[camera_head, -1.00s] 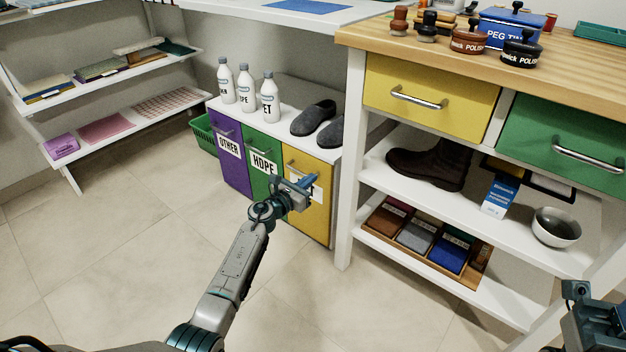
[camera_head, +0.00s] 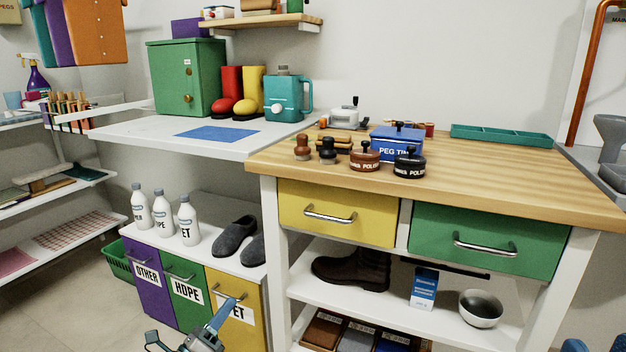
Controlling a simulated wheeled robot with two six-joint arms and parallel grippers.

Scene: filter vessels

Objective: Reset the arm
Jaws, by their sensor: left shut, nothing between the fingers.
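My left gripper (camera_head: 218,322) is at the bottom of the head view, shut and empty. Its tip shows in front of the yellow bin (camera_head: 250,294), covering part of the white label. Whether it touches the bin I cannot tell. The purple bin (camera_head: 146,288) marked OTHER and the green bin (camera_head: 184,292) marked HDPE stand to its left, both closed. Only a small blue part at the bottom right edge may belong to my right arm; my right gripper is not visible.
Three white bottles (camera_head: 162,213) and dark slippers (camera_head: 234,235) stand on the bins' top. At the right is a wooden workbench (camera_head: 470,185) with closed yellow (camera_head: 300,200) and green (camera_head: 500,229) drawers. A boot (camera_head: 352,270) and bowl (camera_head: 481,309) sit on its shelf.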

